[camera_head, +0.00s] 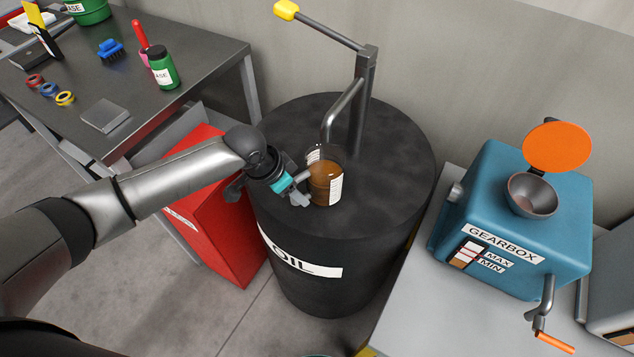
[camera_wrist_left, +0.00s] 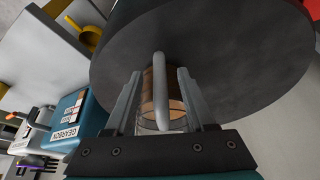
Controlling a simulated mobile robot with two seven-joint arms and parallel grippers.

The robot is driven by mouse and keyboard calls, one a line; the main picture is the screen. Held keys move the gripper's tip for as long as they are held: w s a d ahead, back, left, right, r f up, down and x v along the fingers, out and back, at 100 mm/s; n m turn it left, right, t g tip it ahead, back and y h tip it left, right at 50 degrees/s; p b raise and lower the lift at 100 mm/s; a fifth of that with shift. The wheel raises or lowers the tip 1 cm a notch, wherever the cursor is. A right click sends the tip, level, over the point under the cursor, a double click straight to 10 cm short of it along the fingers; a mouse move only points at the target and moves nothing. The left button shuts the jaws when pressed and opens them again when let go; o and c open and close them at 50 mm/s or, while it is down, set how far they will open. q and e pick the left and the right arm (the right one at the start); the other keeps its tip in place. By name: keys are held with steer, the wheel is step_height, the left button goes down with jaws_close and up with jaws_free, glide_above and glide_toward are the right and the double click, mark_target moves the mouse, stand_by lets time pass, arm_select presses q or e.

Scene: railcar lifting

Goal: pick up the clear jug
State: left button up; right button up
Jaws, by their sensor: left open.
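The clear jug (camera_head: 325,185), with brown liquid inside and a white scale label, stands upright on top of the black oil drum (camera_head: 395,165). My left gripper (camera_head: 302,190) is at the jug's left side, with its fingers reaching toward the jug. In the left wrist view the two fingers are apart, and the jug's grey handle (camera_wrist_left: 160,95) lies between them, with the jug (camera_wrist_left: 150,115) behind it. Whether a finger touches the handle is not clear. My left gripper (camera_wrist_left: 160,73) is open. My right gripper is not in view.
The drum's pump (camera_head: 362,100) rises behind the jug, its spout close above it. A blue gearbox (camera_head: 485,220) with a funnel and orange lid stands to the right. A red cabinet (camera_head: 215,235) and a dark workbench (camera_head: 190,50) with small items are to the left.

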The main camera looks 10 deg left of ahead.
arm_select(q)
steer(key=shift+w+d+f, duration=0.1)
steer(key=shift+f, duration=0.2)
jaws_close()
stand_by(1.3)
